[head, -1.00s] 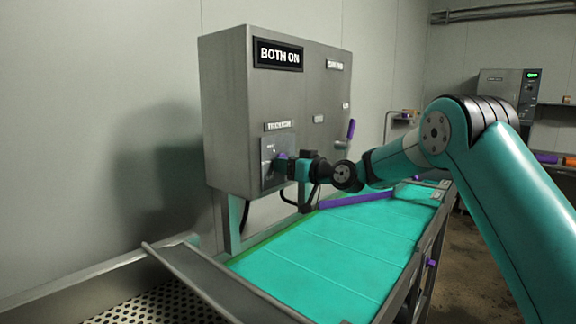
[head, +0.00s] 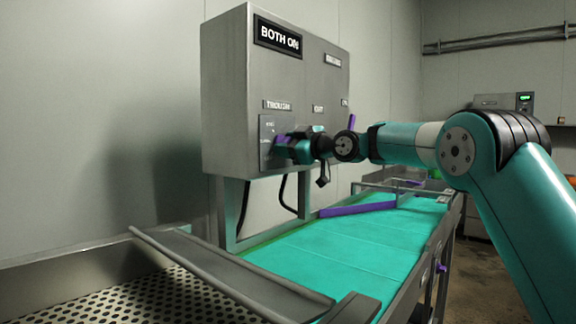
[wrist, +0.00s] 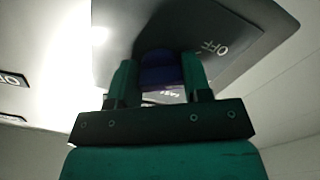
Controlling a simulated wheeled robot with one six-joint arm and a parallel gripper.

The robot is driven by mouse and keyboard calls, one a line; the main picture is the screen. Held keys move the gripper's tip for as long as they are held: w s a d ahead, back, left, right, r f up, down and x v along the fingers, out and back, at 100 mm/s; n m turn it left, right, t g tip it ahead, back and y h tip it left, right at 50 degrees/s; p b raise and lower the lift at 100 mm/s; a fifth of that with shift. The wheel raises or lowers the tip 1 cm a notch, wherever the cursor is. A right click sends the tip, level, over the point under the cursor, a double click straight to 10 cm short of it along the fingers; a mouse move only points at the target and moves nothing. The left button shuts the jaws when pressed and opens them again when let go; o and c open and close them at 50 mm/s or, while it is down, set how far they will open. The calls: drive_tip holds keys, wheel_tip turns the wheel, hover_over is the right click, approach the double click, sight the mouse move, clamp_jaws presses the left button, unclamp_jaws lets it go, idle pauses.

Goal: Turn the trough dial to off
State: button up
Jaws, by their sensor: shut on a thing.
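The trough dial is a purple knob (head: 281,143) on a dark plate (head: 267,152) low on the front of the grey control box (head: 226,90). In the wrist view the purple dial (wrist: 161,72) sits between the two teal fingers of my gripper (wrist: 160,85), which is shut on it. The upside-down mark "OFF" (wrist: 215,48) shows on the plate, above and right of the dial. In the head view my gripper (head: 284,146) hides part of the dial, so its exact setting is hard to tell. A sign (head: 278,38) on the box reads "BOTH ON".
A teal conveyor belt (head: 300,265) with a slanted purple bar (head: 357,209) runs below the box. A metal chute (head: 225,280) and a perforated tray (head: 150,300) lie in front. Another purple handle (head: 351,122) is at the box's right side. The wall stands behind.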

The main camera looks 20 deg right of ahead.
drive_tip(key=shift+n+b, duration=1.1)
drive_tip(key=shift+r, duration=0.1)
drive_tip(key=o, duration=0.9)
drive_tip(key=shift+d, duration=0.1)
drive_tip(key=b+v, duration=0.7)
drive_tip(key=v, duration=1)
drive_tip(key=shift+d, duration=0.1)
